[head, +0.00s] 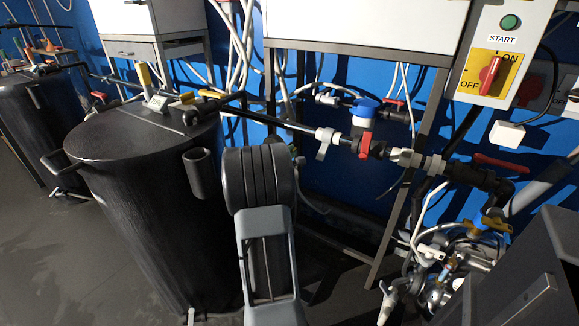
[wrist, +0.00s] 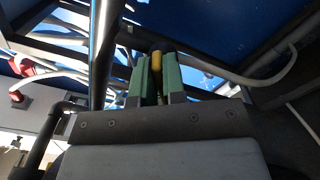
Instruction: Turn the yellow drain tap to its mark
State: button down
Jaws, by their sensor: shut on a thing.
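In the wrist view my gripper (wrist: 157,68) has its two green fingers closed on a slim yellow handle, the yellow drain tap (wrist: 157,60). Its rounded yellow end shows between the fingertips; the rest is hidden by the fingers and palm. The mark cannot be made out. In the head view I cannot make out my gripper's fingers. Yellow handles show there on the near black tank's lid (head: 145,76) and among the fittings at lower right (head: 495,223); I cannot tell from this view which one is gripped.
The black tank (head: 140,200) stands at left, with a second tank (head: 45,120) behind. A pipe with a blue-topped valve (head: 365,107) and red handle crosses the middle. A red ON/OFF switch (head: 490,75) is at upper right. Loose hoses and metal frame legs crowd the blue wall.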

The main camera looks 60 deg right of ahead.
jog(key=m+b, duration=0.2)
jog(key=b, duration=0.2)
jog(key=f+m+b, duration=0.1)
jog(key=m+b, duration=0.1)
jog(key=b, duration=0.3)
jog(key=m+b, duration=0.2)
jog(key=b, duration=0.3)
jog(key=shift+s+f+m, duration=0.15)
jog(key=shift+f+m, duration=0.15)
jog(key=shift+m, duration=0.1)
jog(key=shift+r, duration=0.1)
jog(key=c, duration=1.2)
grip_release()
jog(key=shift+r, duration=0.15)
jog(key=a+p, duration=0.2)
jog(key=a, duration=1.2)
